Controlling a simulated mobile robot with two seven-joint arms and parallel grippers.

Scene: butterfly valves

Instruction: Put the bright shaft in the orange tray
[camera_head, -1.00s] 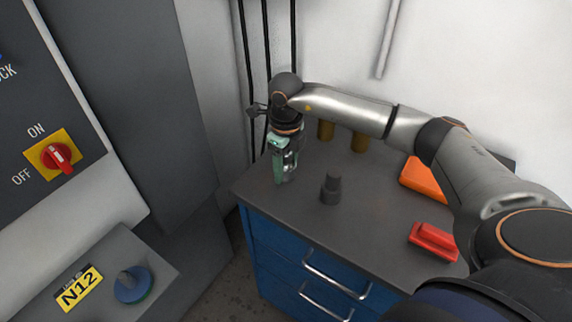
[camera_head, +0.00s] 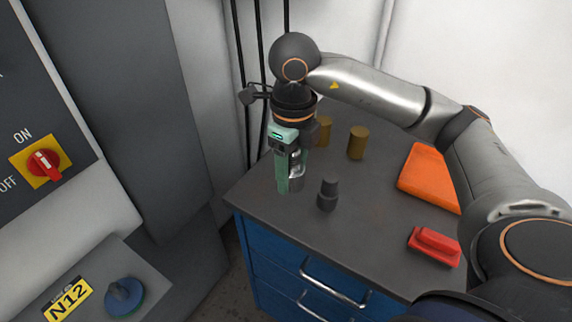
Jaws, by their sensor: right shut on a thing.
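My right gripper (camera_head: 289,187) points down over the left part of the dark bench top, at its far-left side. It is shut on a bright silvery piece (camera_head: 298,170), which seems to be the bright shaft; the green gripper body and fingers hide much of it. I cannot tell exactly how far its lower end is from the bench top. The orange tray (camera_head: 424,178) lies on the bench to the right, partly hidden behind my right arm. My left gripper is not in view.
A dark stepped shaft (camera_head: 328,195) stands upright just right of the gripper. Two brass cylinders (camera_head: 323,132) (camera_head: 357,143) stand behind it. A red object (camera_head: 435,245) lies near the front right. The bench middle (camera_head: 375,205) is clear. A grey cabinet stands left.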

